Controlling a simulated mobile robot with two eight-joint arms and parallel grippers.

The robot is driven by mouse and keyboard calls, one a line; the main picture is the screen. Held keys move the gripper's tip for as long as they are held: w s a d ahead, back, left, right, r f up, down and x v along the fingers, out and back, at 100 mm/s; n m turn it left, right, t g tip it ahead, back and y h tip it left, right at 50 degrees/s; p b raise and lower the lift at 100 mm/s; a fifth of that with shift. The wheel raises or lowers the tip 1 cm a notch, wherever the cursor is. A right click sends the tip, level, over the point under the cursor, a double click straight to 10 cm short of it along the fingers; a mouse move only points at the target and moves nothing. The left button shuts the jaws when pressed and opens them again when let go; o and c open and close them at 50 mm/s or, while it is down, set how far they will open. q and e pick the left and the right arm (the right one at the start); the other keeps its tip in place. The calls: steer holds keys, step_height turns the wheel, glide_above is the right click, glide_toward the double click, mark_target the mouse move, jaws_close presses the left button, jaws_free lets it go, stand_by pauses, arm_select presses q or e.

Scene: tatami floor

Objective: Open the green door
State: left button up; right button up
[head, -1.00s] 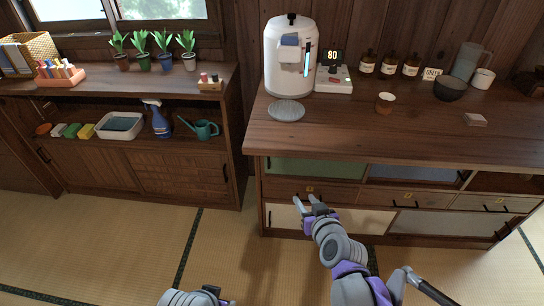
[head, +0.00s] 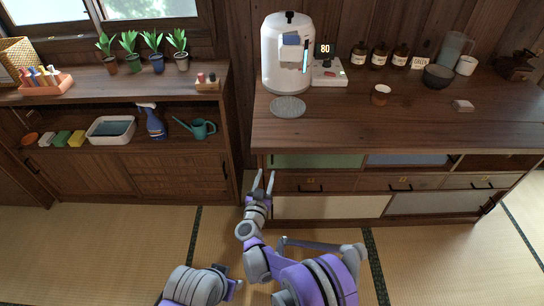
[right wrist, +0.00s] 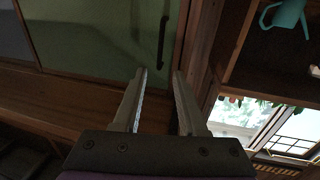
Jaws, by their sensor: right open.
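The green door (head: 318,161) is a sliding-type panel in the cabinet's upper row, just under the worktop at its left end. In the right wrist view the green door (right wrist: 95,40) fills the upper left, with a black bar handle (right wrist: 163,42) near its edge. My right gripper (head: 264,179) is open and empty at the cabinet's left front corner. In the right wrist view its fingertips (right wrist: 158,74) are just short of the handle, apart from it.
A blue panel (head: 408,159) is beside the green door. Drawers (head: 315,183) with black handles and a cream panel (head: 330,206) are below. A low shelf unit (head: 180,171) stands left across a narrow gap. Tatami floor (head: 120,235) is free in front.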

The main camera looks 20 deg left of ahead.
steer(key=w+b, duration=0.1)
steer(key=w, duration=0.8)
steer(key=shift+w+a, duration=0.3)
steer(key=shift+a, duration=0.1)
jaws_close()
stand_by(0.9)
